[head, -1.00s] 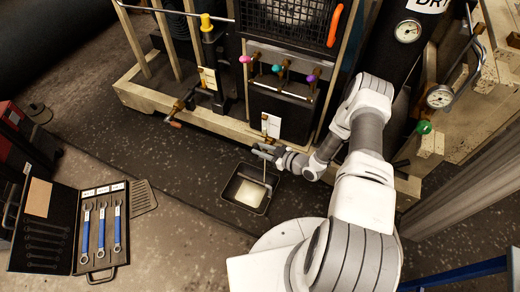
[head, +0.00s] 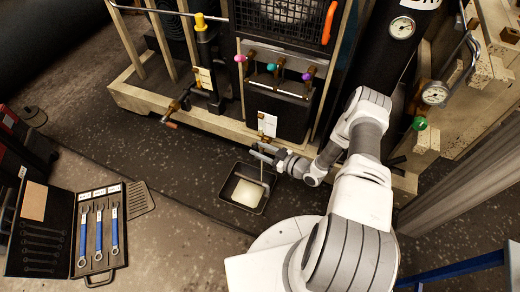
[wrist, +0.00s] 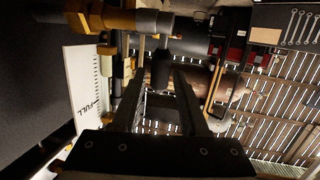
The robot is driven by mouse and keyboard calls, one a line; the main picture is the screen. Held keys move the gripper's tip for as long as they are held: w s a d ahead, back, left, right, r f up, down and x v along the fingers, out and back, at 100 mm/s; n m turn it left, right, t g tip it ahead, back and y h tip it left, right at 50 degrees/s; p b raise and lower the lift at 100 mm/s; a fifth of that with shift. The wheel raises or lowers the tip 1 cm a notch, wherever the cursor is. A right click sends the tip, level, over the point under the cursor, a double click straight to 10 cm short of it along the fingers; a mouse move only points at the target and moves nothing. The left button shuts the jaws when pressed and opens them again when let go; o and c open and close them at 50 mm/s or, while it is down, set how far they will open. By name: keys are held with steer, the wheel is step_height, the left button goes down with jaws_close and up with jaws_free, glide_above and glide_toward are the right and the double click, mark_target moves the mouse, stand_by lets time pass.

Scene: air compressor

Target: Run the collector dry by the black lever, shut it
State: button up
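The collector appears to be the black box (head: 282,112) low on the compressor frame, with a white card (head: 267,124) on its front. The card, marked FULL, also shows in the wrist view (wrist: 88,88). My gripper (head: 262,152) is low in front of it, above a black drain pan (head: 226,190) with pale contents. In the wrist view a dark stub (wrist: 162,68), likely the black lever, hangs below a brass-and-grey fitting (wrist: 140,20). My fingers (wrist: 162,88) stand apart on either side of it; firm contact is not visible.
Pink, teal and purple knobs (head: 271,68) sit above the box. Another brass valve (head: 172,112) projects at the left. Gauges (head: 402,27) and a green knob (head: 419,123) are at the right.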

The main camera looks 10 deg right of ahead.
steer(key=shift+o, duration=0.8)
steer(key=p+v, duration=0.4)
steer(key=v, duration=1.3)
steer(key=shift+s, duration=0.2)
steer(key=shift+s, duration=0.1)
